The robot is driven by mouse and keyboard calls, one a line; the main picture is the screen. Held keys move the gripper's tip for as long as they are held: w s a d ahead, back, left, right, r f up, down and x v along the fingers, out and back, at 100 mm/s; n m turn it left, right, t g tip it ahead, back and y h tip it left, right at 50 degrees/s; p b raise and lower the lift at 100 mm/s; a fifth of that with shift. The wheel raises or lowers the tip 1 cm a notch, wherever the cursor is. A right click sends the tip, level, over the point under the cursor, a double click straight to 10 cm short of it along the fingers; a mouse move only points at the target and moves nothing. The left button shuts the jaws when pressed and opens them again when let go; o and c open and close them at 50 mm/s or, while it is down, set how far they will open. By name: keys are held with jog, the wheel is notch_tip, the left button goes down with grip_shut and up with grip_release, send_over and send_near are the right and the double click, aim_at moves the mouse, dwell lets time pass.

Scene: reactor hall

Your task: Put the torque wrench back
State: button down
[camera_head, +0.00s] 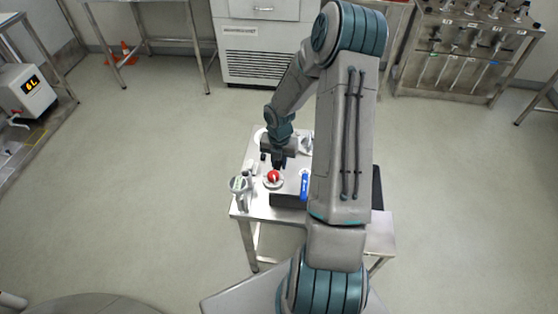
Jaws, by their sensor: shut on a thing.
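A blue-handled tool (304,185), which looks like the torque wrench, is on the small steel table (241,208), beside a dark tray or case (286,201). My arm hides part of the tool and of the case. My gripper (278,164) points down over the table, left of the blue handle and just behind a red round thing (273,176) on a pale round base. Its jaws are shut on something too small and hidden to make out. I cannot tell whether the red thing touches the fingertips.
A grey and white upright fitting (241,186) stands at the table's left edge. Other pale parts (307,143) lie behind. A tool rack (465,50) stands at the back right, a vented cabinet (260,45) at the back. An orange cone (128,52) stands back left. The floor around the table is clear.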

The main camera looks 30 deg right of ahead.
jog(key=shift+f+b, duration=2.7)
jog(key=shift+f, duration=0.95)
jog(key=c, duration=1.2)
grip_release()
notch_tip(320, 180, up, 6)
jog(key=p, duration=0.6)
